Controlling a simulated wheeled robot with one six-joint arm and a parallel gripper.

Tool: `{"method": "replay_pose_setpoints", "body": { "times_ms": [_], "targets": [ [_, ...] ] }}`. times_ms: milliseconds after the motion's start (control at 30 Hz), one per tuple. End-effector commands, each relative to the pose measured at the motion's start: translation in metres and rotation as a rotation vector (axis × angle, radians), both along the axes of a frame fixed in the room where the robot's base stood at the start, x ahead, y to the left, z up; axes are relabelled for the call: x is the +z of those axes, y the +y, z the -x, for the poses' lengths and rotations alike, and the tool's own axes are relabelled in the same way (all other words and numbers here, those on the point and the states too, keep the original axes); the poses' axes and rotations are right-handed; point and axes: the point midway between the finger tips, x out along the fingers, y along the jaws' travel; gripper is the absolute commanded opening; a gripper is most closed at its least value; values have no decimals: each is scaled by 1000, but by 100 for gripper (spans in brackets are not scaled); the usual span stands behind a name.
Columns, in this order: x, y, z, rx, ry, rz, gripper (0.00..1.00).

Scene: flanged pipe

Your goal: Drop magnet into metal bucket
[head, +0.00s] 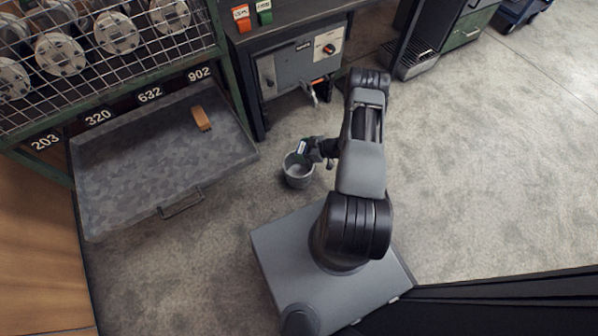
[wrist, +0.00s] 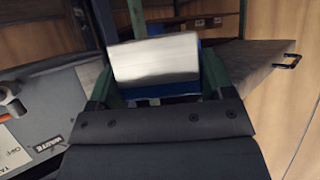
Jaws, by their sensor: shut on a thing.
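My gripper (head: 312,150) is shut on the magnet, a small block (head: 302,147) with a light face and a darker body. In the wrist view the magnet (wrist: 157,60) shows a silvery face and a blue part below, between the green fingers of my gripper (wrist: 155,82). The grey metal bucket (head: 298,182) stands on the floor, its open mouth facing up. In the head view the magnet overlaps the bucket's far right rim; its height above the rim is hard to judge. The bucket does not show in the wrist view.
A grey tray (head: 150,165) with a brown brush (head: 201,118) lies left of the bucket, below a wire-fronted rack (head: 90,45) of flanges. A workbench cabinet (head: 300,68) with a tap (head: 312,92) stands behind the bucket. The floor on the right is clear.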

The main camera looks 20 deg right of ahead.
Motion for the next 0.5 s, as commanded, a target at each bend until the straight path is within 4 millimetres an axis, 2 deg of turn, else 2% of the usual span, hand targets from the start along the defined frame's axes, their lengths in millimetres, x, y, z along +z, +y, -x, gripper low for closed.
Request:
{"method": "replay_pose_setpoints", "body": {
  "times_ms": [500],
  "targets": [
    [-49,0,0,-1,-1,0,37]
  ]
}}
